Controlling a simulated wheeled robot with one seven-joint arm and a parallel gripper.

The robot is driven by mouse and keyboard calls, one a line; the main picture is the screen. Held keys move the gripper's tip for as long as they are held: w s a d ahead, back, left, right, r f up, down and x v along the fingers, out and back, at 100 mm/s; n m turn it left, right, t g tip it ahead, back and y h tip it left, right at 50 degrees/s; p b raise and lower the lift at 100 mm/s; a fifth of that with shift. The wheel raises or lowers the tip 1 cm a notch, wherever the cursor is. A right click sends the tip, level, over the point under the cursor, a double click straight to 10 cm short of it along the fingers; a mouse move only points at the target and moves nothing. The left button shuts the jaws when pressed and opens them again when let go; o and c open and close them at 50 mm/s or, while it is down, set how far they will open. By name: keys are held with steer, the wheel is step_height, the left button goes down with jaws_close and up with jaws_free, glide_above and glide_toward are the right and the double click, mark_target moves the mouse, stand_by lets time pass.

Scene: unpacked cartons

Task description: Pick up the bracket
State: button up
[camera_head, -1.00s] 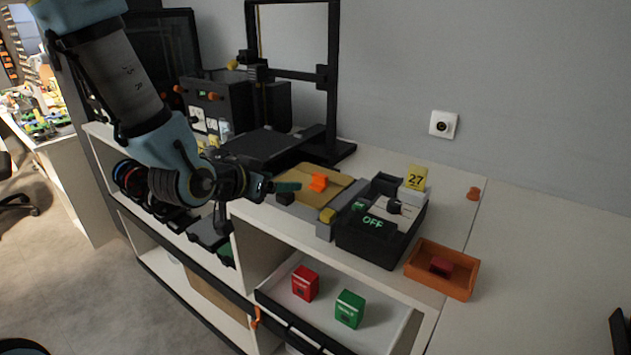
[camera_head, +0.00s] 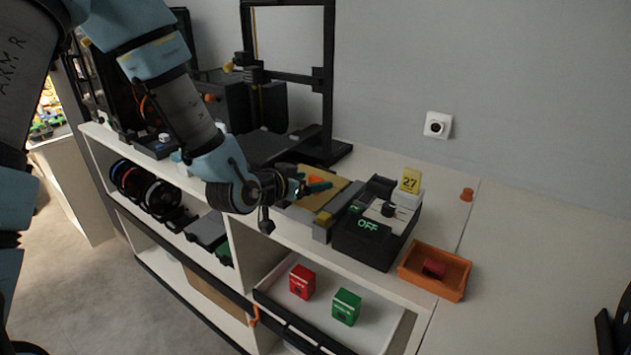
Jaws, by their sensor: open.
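A small orange piece, which looks like the bracket (camera_head: 315,179), lies on the tan board (camera_head: 335,181) on the counter in front of the black frame. My gripper (camera_head: 313,187) comes in from the left with its teal fingers over the board, and it covers part of the orange piece. The gripper is open. In this view the fingers overlap the piece, but I cannot tell whether they touch it or how high they are above it.
A black box with a green OFF display (camera_head: 368,240) stands right of the board. An orange tray (camera_head: 458,286) holds a red piece. Below, an open drawer (camera_head: 378,335) holds a red box (camera_head: 302,282) and a green box (camera_head: 346,307). A black frame (camera_head: 329,80) rises behind.

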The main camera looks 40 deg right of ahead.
mark_target(315, 180)
steer(key=shift+p+x, duration=0.6)
steer(key=shift+x, duration=1.1)
steer(key=shift+f, duration=0.1)
steer(key=shift+c, duration=0.2)
jaws_close()
